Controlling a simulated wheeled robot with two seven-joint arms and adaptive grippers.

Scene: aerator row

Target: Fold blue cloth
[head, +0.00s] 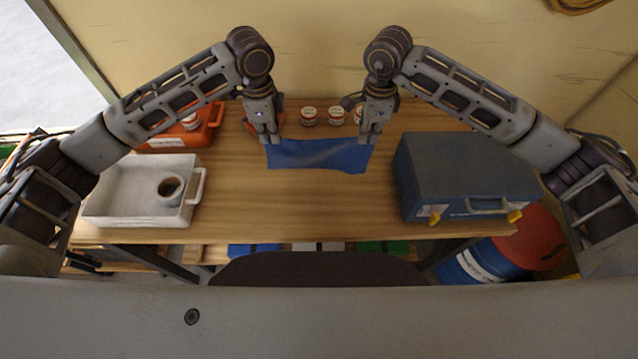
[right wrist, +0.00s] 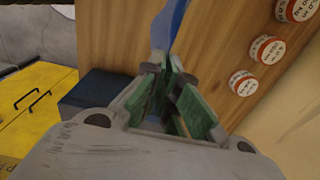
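The blue cloth (head: 318,155) is stretched between my two grippers in the head view, above the back middle of the wooden table. My left gripper (head: 267,140) is at the cloth's left end and appears shut on its upper left corner. My right gripper (head: 368,140) is at the cloth's right end and appears shut on its upper right corner. In the right wrist view, the fingers of my right gripper (right wrist: 172,82) are close together, with the cloth (right wrist: 168,25) running away from their tips. The exact contact at the fingertips is small and partly hidden.
A white tray (head: 110,212) holding a round cup-like item (head: 171,188) stands at the left. An orange case (head: 205,135) is behind it. A blue-grey case (head: 465,165) stands at the right. Several small jars (head: 309,116) line the back. The table's front middle (head: 300,205) is clear.

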